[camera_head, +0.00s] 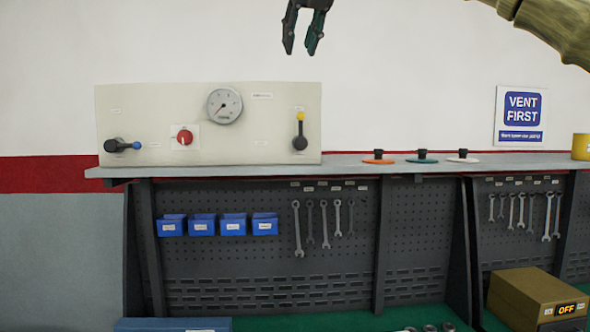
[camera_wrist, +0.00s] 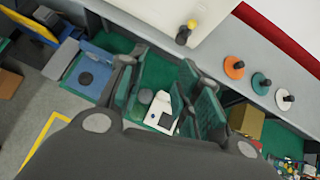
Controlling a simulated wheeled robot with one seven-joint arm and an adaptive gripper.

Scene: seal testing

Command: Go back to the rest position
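My gripper (camera_head: 301,48) is at the top of the head view, in front of the white wall and above the panel's right end. Its dark fingers point down and stand apart, with nothing between them. In the wrist view my gripper (camera_wrist: 158,112) also shows its two fingers apart. Below and between them, farther off, a white device (camera_wrist: 162,112) with a dark screen stands on the green bench. No object is held. Part of my arm crosses the top right of the head view.
A cream panel (camera_head: 210,150) with gauge and levers stands on the grey shelf (camera_head: 345,165). Orange (camera_head: 378,161), teal (camera_head: 422,161) and white (camera_head: 463,161) discs with black knobs lie to its right. Blue bins (camera_head: 203,225) and wrenches (camera_head: 297,229) hang below. Space around my gripper looks clear.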

